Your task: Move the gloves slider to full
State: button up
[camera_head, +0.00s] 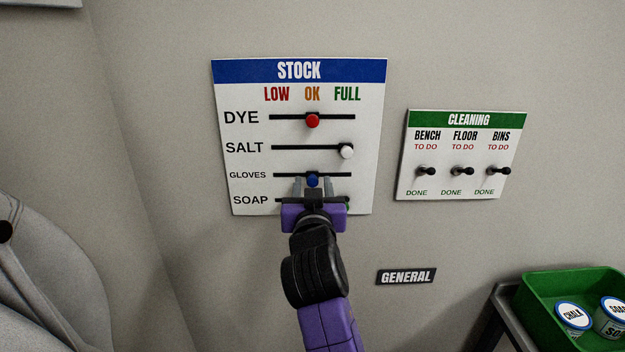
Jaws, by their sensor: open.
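The stock board (226,100) hangs on the wall with slider rows for dye, salt, gloves and soap under LOW, OK and FULL. The gloves slider is a blue knob (312,181) near the middle of its slot, under OK. My gripper (313,184) is in front of the board, its fingers open on the left and right of the blue knob. Whether the fingers touch the knob I cannot tell. My gripper covers most of the soap row; a bit of green shows at its right end.
The red dye knob (312,121) is at OK and the white salt knob (347,152) is at FULL. A cleaning board (432,190) with three switches hangs to the right. Below it are a GENERAL label (406,277) and a green bin (540,290) holding tubs.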

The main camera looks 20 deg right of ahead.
jog(key=shift+w+d, duration=0.15)
jog(key=shift+w, duration=0.25)
jog(key=shift+c, duration=0.4)
grip_shut()
dwell(0.8)
